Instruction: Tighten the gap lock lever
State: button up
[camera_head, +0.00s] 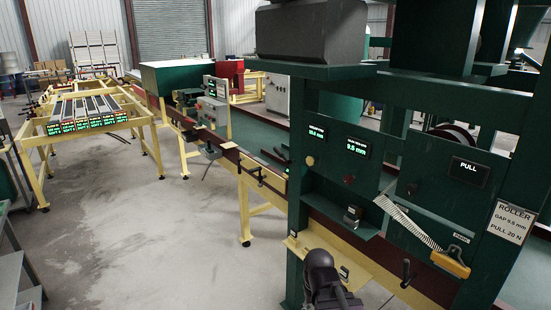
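The green roller stand (297,190) fills the right half of the head view. Its panel has a display reading about 9.5 mm (358,148) and a smaller display (317,132) whose digits are hard to read. A small red knob (349,180) sits below the displays. A black-handled lever (405,270) stands at the lower right, by the yellow rail. I cannot tell for sure which control is the gap lock lever. A dark rounded part of my arm (322,272) shows at the bottom, in front of the stand. My gripper's fingertips do not show.
A sign (510,222) reads roller gap 9.5 mm, pull 20 N. A yellow-bodied tool with a pale coil (450,262) hangs at the right. A small dark block (353,215) stands on a green shelf. A yellow rack (85,122) is far left; the concrete floor between is open.

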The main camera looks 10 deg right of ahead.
aim_at(277, 149)
jog(key=u, duration=0.05)
jog(key=k, duration=0.65)
jog(key=u, duration=0.35)
jog(key=i, duration=1.85)
jog(key=z, duration=0.55)
